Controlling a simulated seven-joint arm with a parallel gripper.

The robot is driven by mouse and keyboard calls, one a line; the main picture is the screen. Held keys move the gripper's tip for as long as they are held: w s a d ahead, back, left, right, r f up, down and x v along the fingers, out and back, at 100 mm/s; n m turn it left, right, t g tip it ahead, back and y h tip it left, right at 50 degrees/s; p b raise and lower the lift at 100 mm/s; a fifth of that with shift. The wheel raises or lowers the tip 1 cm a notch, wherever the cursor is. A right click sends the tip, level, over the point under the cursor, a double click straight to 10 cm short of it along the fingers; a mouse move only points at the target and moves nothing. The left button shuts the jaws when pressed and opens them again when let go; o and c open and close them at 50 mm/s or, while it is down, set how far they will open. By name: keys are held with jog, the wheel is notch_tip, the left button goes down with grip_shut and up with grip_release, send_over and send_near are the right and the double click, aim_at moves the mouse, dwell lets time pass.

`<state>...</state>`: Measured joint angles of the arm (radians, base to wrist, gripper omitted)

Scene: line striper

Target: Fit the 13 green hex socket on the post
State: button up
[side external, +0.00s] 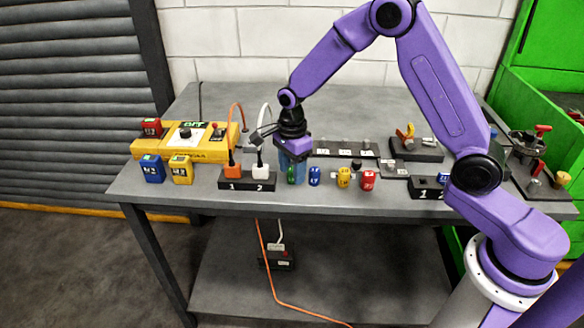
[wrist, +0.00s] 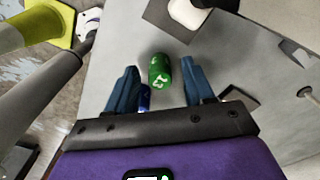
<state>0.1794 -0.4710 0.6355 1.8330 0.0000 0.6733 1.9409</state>
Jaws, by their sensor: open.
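The green socket (side external: 292,175) stands on the grey table near its front edge, at the left end of a row of coloured sockets. It also shows in the wrist view (wrist: 159,70), upright between my fingers with gaps on both sides. My gripper (side external: 294,166) is open, pointing down around it; in the wrist view its two blue fingers (wrist: 160,78) flank the socket. A black rail (side external: 335,146) with several short posts and white labels lies behind the row; the labels are too small to read. Part of its left end is hidden by my gripper.
A blue socket (side external: 314,176) stands close right of my gripper, then yellow (side external: 343,178) and red (side external: 369,180) ones. A black block (side external: 247,184) with orange and white plugs is close left. A yellow unit (side external: 165,146) stands further left. The table behind the rail is clear.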

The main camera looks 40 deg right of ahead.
grip_shut()
jog(key=shift+r, duration=0.75)
dwell(0.4)
jog(key=shift+r, duration=1.75)
